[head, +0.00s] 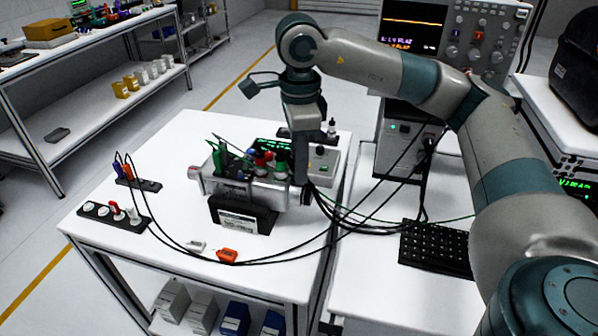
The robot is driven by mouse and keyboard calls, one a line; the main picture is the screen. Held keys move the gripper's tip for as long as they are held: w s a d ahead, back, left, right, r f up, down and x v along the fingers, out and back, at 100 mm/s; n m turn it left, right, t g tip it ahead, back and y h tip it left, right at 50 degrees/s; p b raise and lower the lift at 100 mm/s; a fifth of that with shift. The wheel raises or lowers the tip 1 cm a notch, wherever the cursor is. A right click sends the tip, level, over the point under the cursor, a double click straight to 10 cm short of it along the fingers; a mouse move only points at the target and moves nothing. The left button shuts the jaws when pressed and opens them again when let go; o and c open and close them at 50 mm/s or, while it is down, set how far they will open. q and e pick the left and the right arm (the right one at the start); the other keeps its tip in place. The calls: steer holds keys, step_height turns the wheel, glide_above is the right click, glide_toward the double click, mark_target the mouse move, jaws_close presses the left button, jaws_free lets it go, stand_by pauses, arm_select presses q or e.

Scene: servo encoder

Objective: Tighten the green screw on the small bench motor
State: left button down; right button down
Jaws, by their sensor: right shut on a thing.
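The small bench motor (262,192) is a silver body with a black, labelled mount, on the white table. Green, red and blue parts crowd its top. A green piece (281,166) stands at its right end and more green pieces (219,160) at its left; which is the green screw I cannot tell. My right gripper (303,199) reaches down from above, right beside the motor's right end. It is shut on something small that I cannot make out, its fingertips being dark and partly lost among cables. My left gripper is not in view.
Black cables loop across the table (178,273) and off to the right. An orange connector (227,255) lies at the front, a dark strip with knobs (113,216) at the left. A grey box (322,160) stands right of the motor; a keyboard (436,246) lies farther right.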

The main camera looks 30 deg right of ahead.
steer(key=m, duration=0.2)
steer(key=shift+m, duration=0.4)
steer(key=m, duration=0.3)
steer(key=shift+b, duration=0.35)
steer(key=m, duration=0.7)
steer(key=shift+m, duration=0.3)
stand_by(0.6)
steer(key=c, duration=1.9)
jaws_free()
steer(key=shift+c, duration=0.2)
